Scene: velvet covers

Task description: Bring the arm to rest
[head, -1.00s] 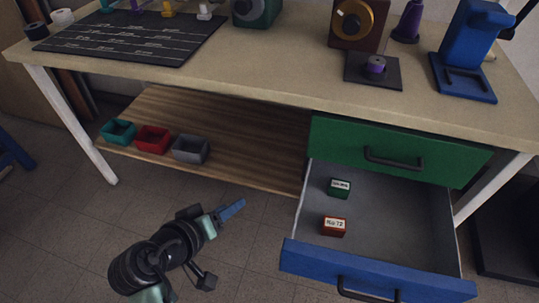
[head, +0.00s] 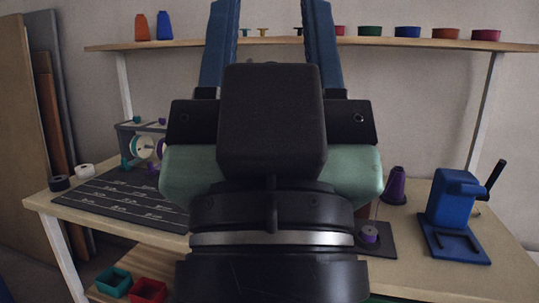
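My gripper (head: 270,8) is raised large in the middle of the head view and points up. Its two blue fingers stand well apart, with nothing seen between them apart from the shelf and wall behind; the fingertips reach the top edge of the picture. My wrist and gripper body hide the middle of the workbench (head: 125,224) and whatever stands there.
A black mat (head: 120,200) lies left. A shelf (head: 420,43) behind holds several coloured cups. Teal (head: 113,281) and red (head: 148,291) bins sit below.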

